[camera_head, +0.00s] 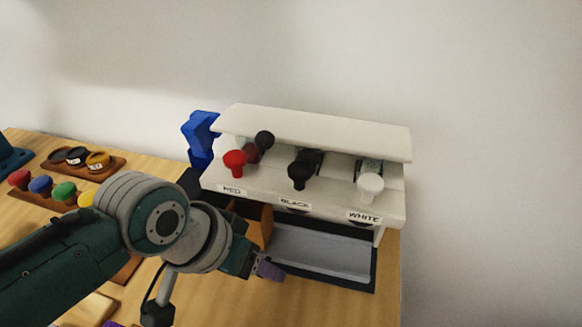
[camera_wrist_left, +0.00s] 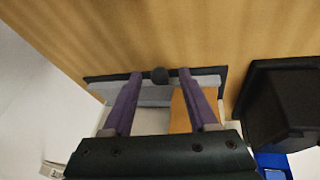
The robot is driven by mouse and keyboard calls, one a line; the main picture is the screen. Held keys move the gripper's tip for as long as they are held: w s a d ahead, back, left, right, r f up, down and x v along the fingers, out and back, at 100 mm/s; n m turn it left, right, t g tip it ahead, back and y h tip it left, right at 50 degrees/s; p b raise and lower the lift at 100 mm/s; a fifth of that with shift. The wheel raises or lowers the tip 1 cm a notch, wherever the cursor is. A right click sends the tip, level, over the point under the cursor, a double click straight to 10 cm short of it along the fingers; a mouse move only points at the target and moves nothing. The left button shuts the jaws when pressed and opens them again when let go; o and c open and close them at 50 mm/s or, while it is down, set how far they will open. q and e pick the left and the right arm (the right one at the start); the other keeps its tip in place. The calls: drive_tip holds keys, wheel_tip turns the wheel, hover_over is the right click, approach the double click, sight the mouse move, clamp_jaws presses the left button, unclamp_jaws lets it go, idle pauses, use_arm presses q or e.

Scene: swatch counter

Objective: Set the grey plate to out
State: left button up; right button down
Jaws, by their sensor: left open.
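The grey plate (camera_head: 322,252) lies low in a dark frame at the foot of the white dispenser (camera_head: 315,133). In the left wrist view the grey plate (camera_wrist_left: 208,82) crosses between and beyond my fingers, with a dark round knob (camera_wrist_left: 160,76) at its edge. My left gripper (camera_head: 268,268) is at the plate's left front in the head view. In the wrist view its two purple fingers (camera_wrist_left: 158,80) are open, on either side of the knob with gaps. Contact cannot be told. My forearm hides part of the counter. My right gripper is not in view.
The dispenser has red (camera_head: 235,160), black (camera_head: 300,172) and white (camera_head: 370,186) knobs above labels. A brown wooden piece (camera_head: 262,222) stands beside the plate. A blue object (camera_head: 201,135) is behind left. Racks of coloured knobs (camera_head: 64,191) sit left.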

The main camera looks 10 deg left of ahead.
use_arm(q)
drive_tip(key=shift+d+f, duration=0.1)
drive_tip(key=shift+c, duration=0.3)
clamp_jaws()
idle(1.1)
